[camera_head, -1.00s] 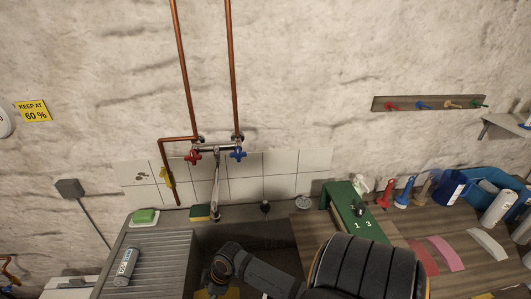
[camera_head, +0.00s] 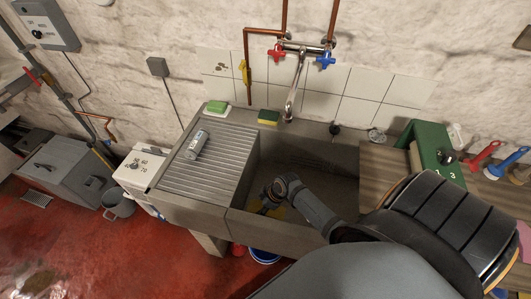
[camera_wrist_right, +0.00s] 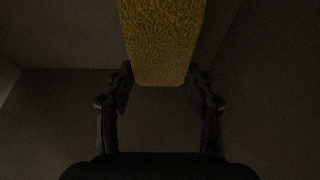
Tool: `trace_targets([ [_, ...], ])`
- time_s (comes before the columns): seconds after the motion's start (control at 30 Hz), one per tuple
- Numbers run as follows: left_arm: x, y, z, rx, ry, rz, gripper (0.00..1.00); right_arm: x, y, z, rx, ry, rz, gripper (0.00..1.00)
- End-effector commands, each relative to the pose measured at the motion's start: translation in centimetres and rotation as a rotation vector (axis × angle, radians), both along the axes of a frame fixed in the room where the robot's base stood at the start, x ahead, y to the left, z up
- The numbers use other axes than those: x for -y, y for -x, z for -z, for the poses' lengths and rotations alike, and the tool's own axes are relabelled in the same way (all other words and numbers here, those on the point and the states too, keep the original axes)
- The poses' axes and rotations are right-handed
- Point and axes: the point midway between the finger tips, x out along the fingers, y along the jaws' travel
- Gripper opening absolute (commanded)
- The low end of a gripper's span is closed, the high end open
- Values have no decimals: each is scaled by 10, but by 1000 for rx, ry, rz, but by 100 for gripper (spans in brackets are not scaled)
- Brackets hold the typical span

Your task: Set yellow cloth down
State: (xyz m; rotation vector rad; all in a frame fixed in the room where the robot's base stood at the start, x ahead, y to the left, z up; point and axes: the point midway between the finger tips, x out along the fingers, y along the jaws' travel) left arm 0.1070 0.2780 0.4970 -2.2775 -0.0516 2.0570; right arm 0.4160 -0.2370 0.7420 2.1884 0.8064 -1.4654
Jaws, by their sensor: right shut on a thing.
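My right gripper (camera_head: 268,209) reaches down into the stone sink basin (camera_head: 315,158). A bit of the yellow cloth (camera_head: 281,213) shows beside it in the head view, mostly hidden by my arm. In the right wrist view the yellow cloth (camera_wrist_right: 162,45) is a textured strip between the two fingers of my right gripper (camera_wrist_right: 160,80), which are shut on it. The view is dark, and I cannot tell whether the cloth touches the basin floor. My left gripper is not in view.
A ribbed drainboard (camera_head: 210,165) left of the basin holds a grey cylinder (camera_head: 197,144). A green soap (camera_head: 217,107) and a sponge (camera_head: 269,117) lie on the back ledge. The tap (camera_head: 292,95) hangs over the basin. A green box (camera_head: 430,150) stands right.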

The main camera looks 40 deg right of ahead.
Motion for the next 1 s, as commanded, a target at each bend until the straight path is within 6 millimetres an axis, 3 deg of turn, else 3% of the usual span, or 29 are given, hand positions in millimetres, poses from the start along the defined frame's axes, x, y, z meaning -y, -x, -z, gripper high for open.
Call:
trace_targets([
  [0.17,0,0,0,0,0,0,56,0,-1,8,1,0,0,23],
  [0.4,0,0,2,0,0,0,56,0,-1,44,2,-1,1,23],
  [0.77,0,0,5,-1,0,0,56,0,-1,49,2,0,-1,23],
  [0.8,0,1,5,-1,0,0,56,0,-1,49,2,0,-1,56],
  [0.93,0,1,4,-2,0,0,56,0,-1,48,2,0,-1,74],
  [1.0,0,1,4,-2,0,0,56,0,-1,48,1,0,0,76],
])
